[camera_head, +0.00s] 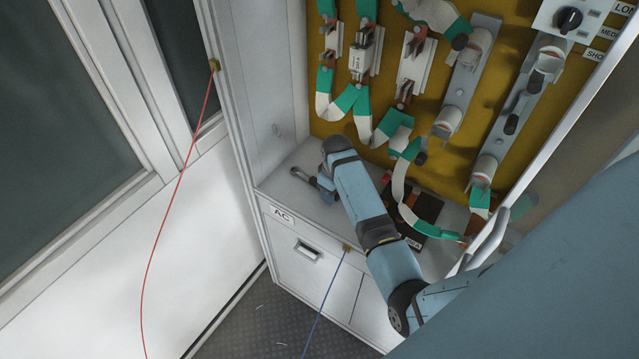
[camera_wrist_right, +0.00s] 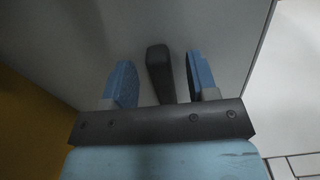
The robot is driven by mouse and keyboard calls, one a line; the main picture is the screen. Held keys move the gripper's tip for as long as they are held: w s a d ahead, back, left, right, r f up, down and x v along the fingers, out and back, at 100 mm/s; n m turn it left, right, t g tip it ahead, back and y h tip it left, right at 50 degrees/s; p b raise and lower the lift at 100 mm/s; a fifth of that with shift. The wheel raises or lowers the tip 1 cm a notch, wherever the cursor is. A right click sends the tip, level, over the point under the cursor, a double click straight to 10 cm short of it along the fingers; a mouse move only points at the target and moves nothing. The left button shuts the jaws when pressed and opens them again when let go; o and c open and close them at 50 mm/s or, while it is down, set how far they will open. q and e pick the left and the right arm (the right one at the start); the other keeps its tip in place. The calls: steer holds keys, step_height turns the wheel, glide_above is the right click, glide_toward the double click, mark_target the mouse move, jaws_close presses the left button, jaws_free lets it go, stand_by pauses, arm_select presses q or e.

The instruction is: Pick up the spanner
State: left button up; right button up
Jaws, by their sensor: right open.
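The spanner (camera_head: 300,174) lies on the grey shelf at the bottom of the open cabinet, near its left wall. Its metallic head shows in the head view, and the rest is hidden by my right gripper (camera_head: 326,185). In the right wrist view a dark bar, which looks like the spanner's handle (camera_wrist_right: 160,72), lies between the two blue fingers of my right gripper (camera_wrist_right: 162,85). The fingers are open, with a visible gap on each side of the bar. My left gripper is not in view.
A dark box (camera_head: 421,208) sits on the shelf right of my forearm. Fuse holders with green and white cables (camera_head: 362,55) hang on the yellow back panel. The cabinet's left wall (camera_head: 270,80) stands close to my gripper. A red wire (camera_head: 160,230) hangs at left.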

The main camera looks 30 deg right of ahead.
steer(key=shift+f, duration=0.35)
jaws_close()
steer(key=shift+r, duration=0.1)
